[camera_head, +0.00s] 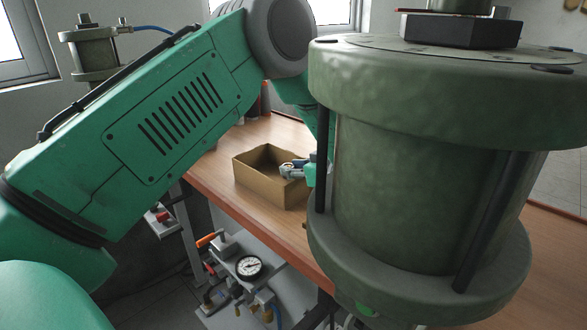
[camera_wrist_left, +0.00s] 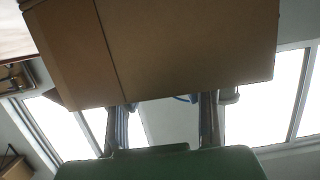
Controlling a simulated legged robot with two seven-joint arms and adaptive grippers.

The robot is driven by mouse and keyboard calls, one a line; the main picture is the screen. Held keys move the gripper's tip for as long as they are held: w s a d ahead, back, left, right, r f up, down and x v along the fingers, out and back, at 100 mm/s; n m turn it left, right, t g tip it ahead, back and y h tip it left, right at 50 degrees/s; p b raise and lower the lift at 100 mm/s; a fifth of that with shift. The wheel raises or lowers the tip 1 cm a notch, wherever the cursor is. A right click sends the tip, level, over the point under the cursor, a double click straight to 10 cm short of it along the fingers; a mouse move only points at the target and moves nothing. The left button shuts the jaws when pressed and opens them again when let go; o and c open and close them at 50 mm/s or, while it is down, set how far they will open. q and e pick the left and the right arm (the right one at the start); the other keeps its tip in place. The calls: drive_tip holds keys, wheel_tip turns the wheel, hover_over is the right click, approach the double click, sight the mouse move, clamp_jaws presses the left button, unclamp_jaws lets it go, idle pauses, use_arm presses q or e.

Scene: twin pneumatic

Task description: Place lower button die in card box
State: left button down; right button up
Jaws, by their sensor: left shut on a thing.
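The card box (camera_head: 270,196) is open-topped and stands on the wooden table in the head view. My left gripper (camera_head: 291,170) reaches over its right side, with the fingertips above or inside the opening. In the left wrist view a brown card wall (camera_wrist_left: 170,50) fills the top and covers the ends of the two fingers of my left gripper (camera_wrist_left: 160,118). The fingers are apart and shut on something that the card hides. I cannot make out the lower button die in either view. My right gripper is out of view.
A large green cylinder (camera_head: 420,190) stands close at the right and hides part of my left arm and the table. A pressure gauge (camera_head: 249,267) sits on a lower shelf. The wooden table (camera_head: 250,214) has bare surface in front of the box.

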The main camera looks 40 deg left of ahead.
use_arm(q)
drive_tip(key=x, duration=0.2)
drive_tip(key=shift+s+a+f, duration=0.15)
drive_tip(key=shift+a+f, duration=0.15)
drive_tip(key=shift+f, duration=0.1)
drive_tip(key=shift+s+a+f, duration=0.15)
drive_tip(key=shift+a+f, duration=0.05)
drive_tip(key=shift+f, duration=0.1)
drive_tip(key=shift+d, duration=0.25)
drive_tip(key=c, duration=1.2)
unclamp_jaws()
drive_tip(key=shift+d+f, duration=0.1)
drive_tip(key=shift+d, duration=0.45)
drive_tip(key=shift+a+r, duration=0.15)
drive_tip(key=shift+r, duration=0.15)
drive_tip(key=shift+d+r, duration=0.2)
drive_tip(key=shift+d, duration=0.05)
drive_tip(key=v, duration=0.7)
drive_tip(key=r+v, duration=0.1)
drive_tip(key=v, duration=0.3)
drive_tip(key=shift+d, duration=0.1)
